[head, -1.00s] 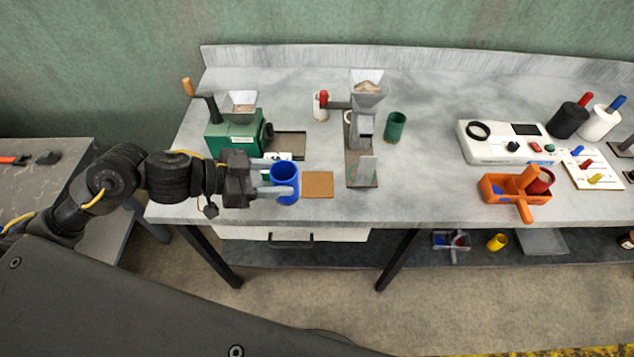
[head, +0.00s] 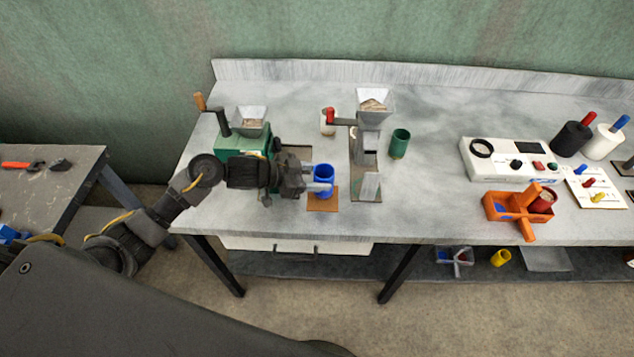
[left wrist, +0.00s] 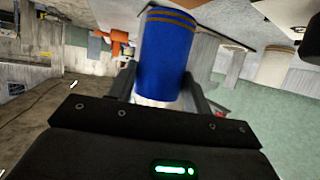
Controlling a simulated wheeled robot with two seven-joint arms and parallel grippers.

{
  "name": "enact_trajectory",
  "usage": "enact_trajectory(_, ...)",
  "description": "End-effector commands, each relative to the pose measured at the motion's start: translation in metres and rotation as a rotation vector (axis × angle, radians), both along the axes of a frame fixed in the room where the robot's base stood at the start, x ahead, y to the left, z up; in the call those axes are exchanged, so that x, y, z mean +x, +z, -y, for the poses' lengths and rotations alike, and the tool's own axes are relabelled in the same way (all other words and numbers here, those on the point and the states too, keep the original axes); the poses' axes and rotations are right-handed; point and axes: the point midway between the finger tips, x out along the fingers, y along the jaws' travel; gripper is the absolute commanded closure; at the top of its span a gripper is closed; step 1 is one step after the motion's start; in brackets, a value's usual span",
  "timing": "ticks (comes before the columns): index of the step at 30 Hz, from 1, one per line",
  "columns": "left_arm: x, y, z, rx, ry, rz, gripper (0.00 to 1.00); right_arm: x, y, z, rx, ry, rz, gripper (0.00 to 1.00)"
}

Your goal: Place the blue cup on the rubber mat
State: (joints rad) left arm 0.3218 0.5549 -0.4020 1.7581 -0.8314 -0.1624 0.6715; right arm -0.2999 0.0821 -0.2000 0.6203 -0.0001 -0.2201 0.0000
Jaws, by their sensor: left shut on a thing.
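The blue cup (head: 324,175) is upright between the fingers of my left gripper (head: 318,183), which is shut on it. In the left wrist view the blue cup (left wrist: 166,55) fills the space between the fingers and shows dark gold bands near one end. A flat brown square mat (head: 323,205) lies near the table's front edge, and the cup overlaps its back part in the head view. I cannot tell whether the cup touches it or hangs just above. I cannot tell if this mat is rubber. My right gripper is not in view.
A green mill (head: 240,148) stands behind my left arm. A grey mill (head: 369,140) and a green cup (head: 399,144) stand to the right of the blue cup. An orange caddy (head: 515,205) and a white control box (head: 505,158) are further right. Table between is clear.

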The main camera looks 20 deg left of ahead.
Motion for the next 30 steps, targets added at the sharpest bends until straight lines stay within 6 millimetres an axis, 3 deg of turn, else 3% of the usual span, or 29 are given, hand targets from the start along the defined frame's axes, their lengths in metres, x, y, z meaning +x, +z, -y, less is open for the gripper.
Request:
enact_trajectory(9,0.003,-0.032,0.001,0.000,0.001,-0.002,0.77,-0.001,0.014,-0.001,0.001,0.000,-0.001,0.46)
enact_trajectory(15,0.003,-0.035,0.000,0.002,0.001,0.001,0.77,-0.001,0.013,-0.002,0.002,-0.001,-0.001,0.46)
enact_trajectory(16,0.003,-0.035,0.000,0.002,0.001,0.001,0.49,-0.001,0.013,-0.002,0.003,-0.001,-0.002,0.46)
enact_trajectory(21,0.003,-0.035,0.000,0.002,0.001,0.001,0.29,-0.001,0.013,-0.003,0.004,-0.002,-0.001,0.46)
enact_trajectory(30,0.002,-0.034,-0.001,0.002,0.001,0.001,0.29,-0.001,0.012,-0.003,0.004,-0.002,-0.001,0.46)
